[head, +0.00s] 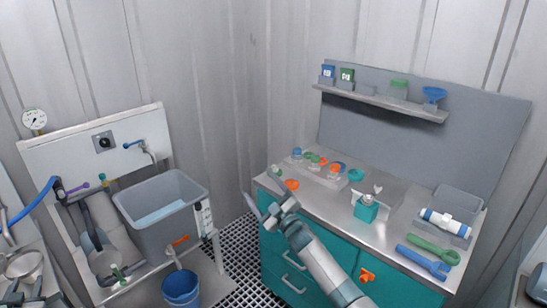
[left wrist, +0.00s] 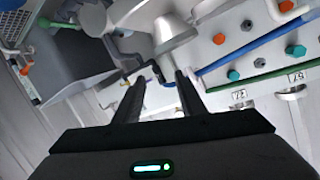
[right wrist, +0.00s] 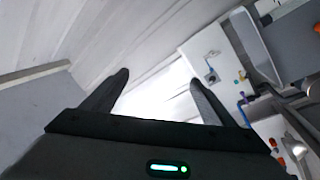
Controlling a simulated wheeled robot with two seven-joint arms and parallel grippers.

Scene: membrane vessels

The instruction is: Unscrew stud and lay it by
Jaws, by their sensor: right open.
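I cannot single out the stud for certain. A teal block with a silver top (head: 367,210) stands on the steel bench (head: 330,203). My right gripper (head: 268,213) is open and empty in front of the bench's left end. In the right wrist view its fingers (right wrist: 160,95) stand wide apart, facing the wall. In the left wrist view my left gripper's fingers (left wrist: 162,80) stand partly apart, just below a silver cone-shaped part (left wrist: 174,35). A small dark and blue piece shows at the gap; whether the fingers touch it is unclear.
A grey tub (head: 165,215) hangs at the sink panel, with a blue bucket (head: 181,287) below. Small coloured parts (head: 318,162) sit at the bench's back left. A panel with teal and orange hex heads (left wrist: 233,74) is near my left gripper.

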